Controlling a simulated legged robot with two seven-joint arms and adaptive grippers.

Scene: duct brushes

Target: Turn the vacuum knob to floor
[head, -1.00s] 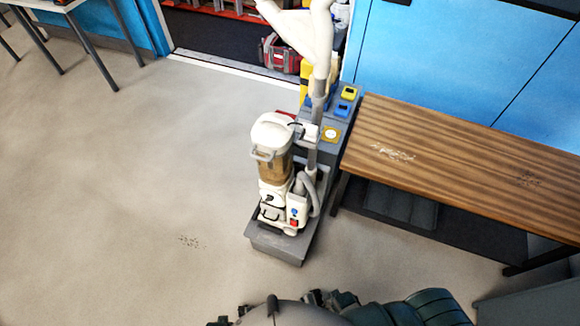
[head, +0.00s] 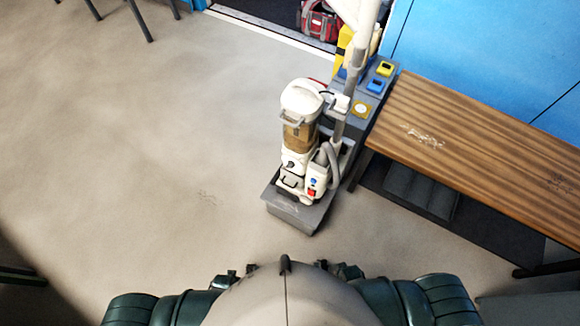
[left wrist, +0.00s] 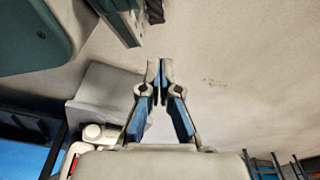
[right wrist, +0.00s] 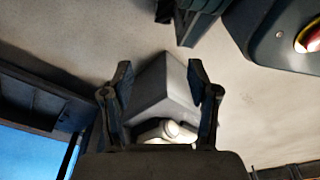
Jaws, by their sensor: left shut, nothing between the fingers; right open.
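The white upright vacuum (head: 301,101) with its tan canister stands on a grey base (head: 297,213) near the middle of the head view. Its lower front has a small blue part (head: 314,181) and a red part (head: 311,192); I cannot tell which is the knob, nor its setting. My left gripper (left wrist: 160,68) is shut and empty, with the grey base (left wrist: 108,85) beyond it to the left. My right gripper (right wrist: 160,70) is open and empty; the base (right wrist: 160,88) shows beyond, between its fingers. Neither gripper is clearly seen in the head view.
A wooden bench (head: 470,130) stands right of the vacuum. Blue and yellow boxes (head: 381,77) sit on a grey stand behind it. A red bag (head: 318,20) lies past the doorway threshold (head: 262,30). The floor (head: 130,130) to the left is open.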

